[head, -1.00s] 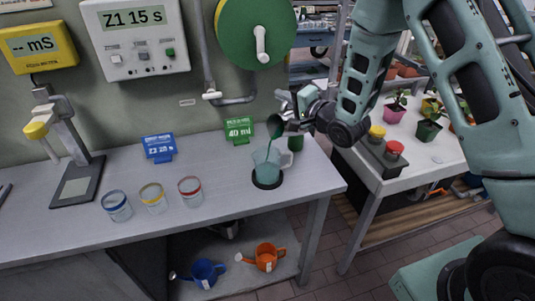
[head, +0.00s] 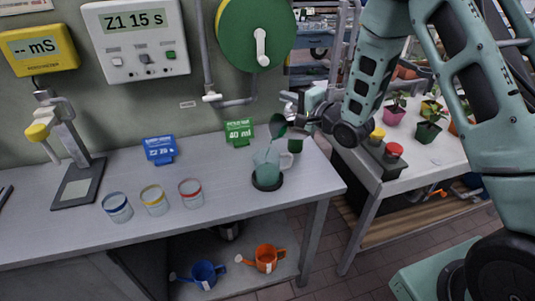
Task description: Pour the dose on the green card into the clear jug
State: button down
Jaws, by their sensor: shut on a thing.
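The green card (head: 239,131) stands at the back of the bench and reads 40 ml; its smaller top line is too small to read. The clear jug (head: 266,166) stands upright on a dark round pad (head: 267,182) in front of it, with greenish liquid inside. My gripper (head: 291,121) is shut on a small dark green cup (head: 277,126), held tilted above the jug, its mouth down and left over the jug's opening. A thin greenish streak seems to run from cup to jug, but is hard to make out. A dark green container (head: 295,143) stands behind the jug.
A side table (head: 440,150) with plants stands at right. The bench front between beakers and jug is clear.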

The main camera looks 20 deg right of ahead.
jog(key=shift+w+d+f+m, duration=0.2)
jog(key=shift+d+f+m, duration=0.15)
jog(key=shift+d+m, duration=0.2)
jog(key=shift+r, duration=0.1)
jog(key=shift+w+d+r+m+p, duration=0.1)
jog(key=shift+d+m+p, duration=0.3)
jog(key=shift+m, duration=0.55)
dwell(0.8)
